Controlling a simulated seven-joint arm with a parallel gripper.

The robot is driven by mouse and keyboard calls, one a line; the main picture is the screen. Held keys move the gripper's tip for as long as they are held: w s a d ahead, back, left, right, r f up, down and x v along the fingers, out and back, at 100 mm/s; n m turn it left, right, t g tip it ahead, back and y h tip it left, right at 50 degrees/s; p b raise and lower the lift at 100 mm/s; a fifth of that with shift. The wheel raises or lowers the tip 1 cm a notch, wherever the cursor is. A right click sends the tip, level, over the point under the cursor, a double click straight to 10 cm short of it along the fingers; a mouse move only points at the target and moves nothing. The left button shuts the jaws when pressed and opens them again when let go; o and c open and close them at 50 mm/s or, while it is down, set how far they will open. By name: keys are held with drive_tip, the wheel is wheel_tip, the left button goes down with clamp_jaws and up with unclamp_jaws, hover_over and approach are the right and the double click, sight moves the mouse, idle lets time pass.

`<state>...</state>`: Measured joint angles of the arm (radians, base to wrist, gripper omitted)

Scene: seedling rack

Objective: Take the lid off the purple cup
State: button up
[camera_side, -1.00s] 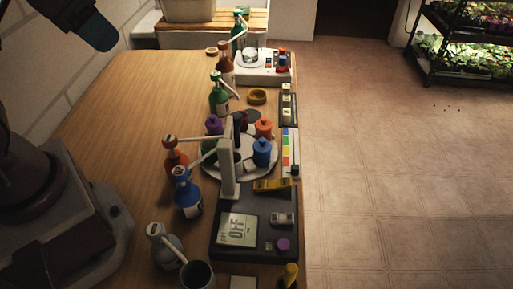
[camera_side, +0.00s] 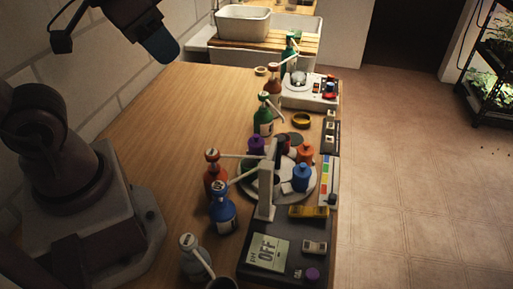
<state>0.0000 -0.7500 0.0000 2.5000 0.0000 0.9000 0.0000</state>
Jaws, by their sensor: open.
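The purple cup (camera_side: 256,146) stands at the back left of the round white tray (camera_side: 266,196), partly hidden by what is around it. Its top is purple too, but it is too small to tell where the lid meets the cup. A blue cup (camera_side: 301,178) and an orange cup (camera_side: 304,154) stand on the right of the same tray, with dark items between. My arm shows at the left and top left, well away from the tray. My gripper's fingers do not show.
A grey upright post (camera_side: 268,190) rises in front of the tray. Red (camera_side: 215,182), blue (camera_side: 223,212) and green (camera_side: 263,120) pump bottles line its left side, spouts reaching toward it. Bare wood is free at left.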

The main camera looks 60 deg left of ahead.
idle(0.4)
drive_tip(key=o, duration=0.6)
